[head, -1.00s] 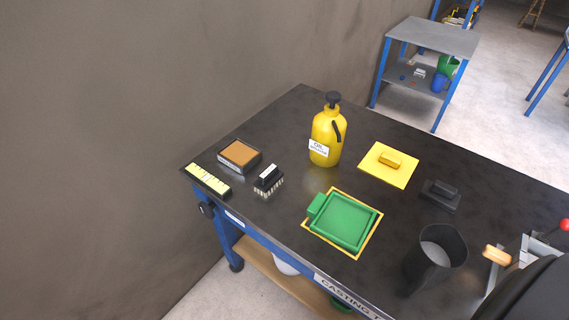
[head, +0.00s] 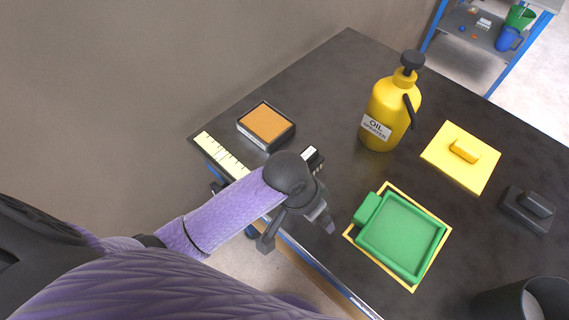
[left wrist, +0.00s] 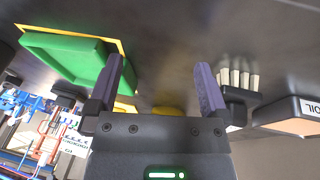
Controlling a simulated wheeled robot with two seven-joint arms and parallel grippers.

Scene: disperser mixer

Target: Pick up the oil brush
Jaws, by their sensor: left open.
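The oil brush, a black block with a white label and pale bristles, stands on the dark table. In the head view most of the brush (head: 311,156) is hidden behind my left gripper, with its labelled top showing. In the left wrist view the brush (left wrist: 238,92) shows its bristles just beyond the right finger. My left gripper (head: 298,232) is open and empty at the table's near edge, in front of the brush; its spread fingers (left wrist: 158,68) show in the left wrist view. My right gripper is out of view.
A box with an orange-brown top (head: 266,124) and a pale strip (head: 220,154) lie left of the brush. A green tray (head: 400,238) lies to the right. A yellow oil sprayer (head: 388,112) stands behind. A yellow plate (head: 445,170) and a black block (head: 527,208) lie farther right.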

